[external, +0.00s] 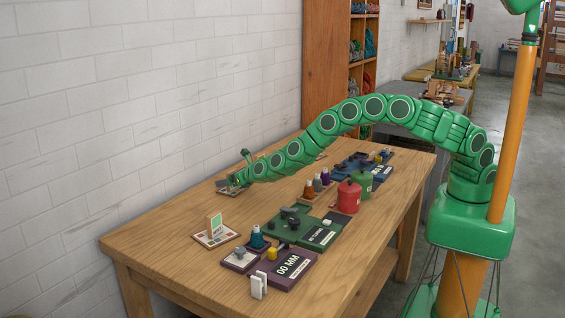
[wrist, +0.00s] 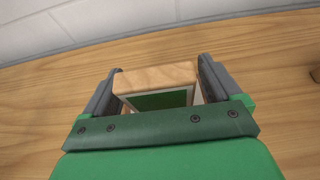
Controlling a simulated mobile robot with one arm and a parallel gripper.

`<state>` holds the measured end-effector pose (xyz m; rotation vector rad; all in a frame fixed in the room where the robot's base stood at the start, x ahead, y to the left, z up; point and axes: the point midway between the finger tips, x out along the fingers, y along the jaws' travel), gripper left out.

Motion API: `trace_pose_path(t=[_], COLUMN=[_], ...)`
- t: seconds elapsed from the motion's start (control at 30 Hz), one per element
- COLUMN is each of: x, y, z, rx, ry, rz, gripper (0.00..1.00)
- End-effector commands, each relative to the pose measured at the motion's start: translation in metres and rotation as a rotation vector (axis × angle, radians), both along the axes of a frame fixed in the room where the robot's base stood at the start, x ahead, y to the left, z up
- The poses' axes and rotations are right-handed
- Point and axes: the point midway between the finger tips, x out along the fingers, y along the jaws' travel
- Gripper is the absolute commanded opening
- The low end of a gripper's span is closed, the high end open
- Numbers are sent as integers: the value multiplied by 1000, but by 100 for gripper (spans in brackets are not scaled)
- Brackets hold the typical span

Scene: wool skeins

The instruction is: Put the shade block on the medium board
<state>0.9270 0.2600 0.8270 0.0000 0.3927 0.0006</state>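My gripper (wrist: 157,85) is low over the far left end of the table, with one finger against each side of a wooden block (wrist: 155,78) that has a green panel in a pale frame. In the external view, my gripper (external: 236,181) hides this block. A similar upright block with a green face (external: 214,222) stands on a small swatch board nearer the camera. A purple board marked "00 MM" (external: 291,268), a green board (external: 319,232) and a blue board (external: 376,189) lie along the table; I cannot tell which is the medium one.
White upright pieces (external: 258,285) stand at the front. A swatch board (external: 224,188) lies under my gripper. A white brick wall (external: 130,110) runs behind; the table's left strip has bare wood.

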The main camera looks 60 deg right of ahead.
Motion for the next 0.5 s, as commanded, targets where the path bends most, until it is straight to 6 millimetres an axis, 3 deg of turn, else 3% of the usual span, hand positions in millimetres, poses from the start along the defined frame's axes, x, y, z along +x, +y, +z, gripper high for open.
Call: trace_pose_path(t=[0.5], x=[-8], y=[-2], z=[6], rx=[2], ry=[1], rz=[-3], gripper=[91])
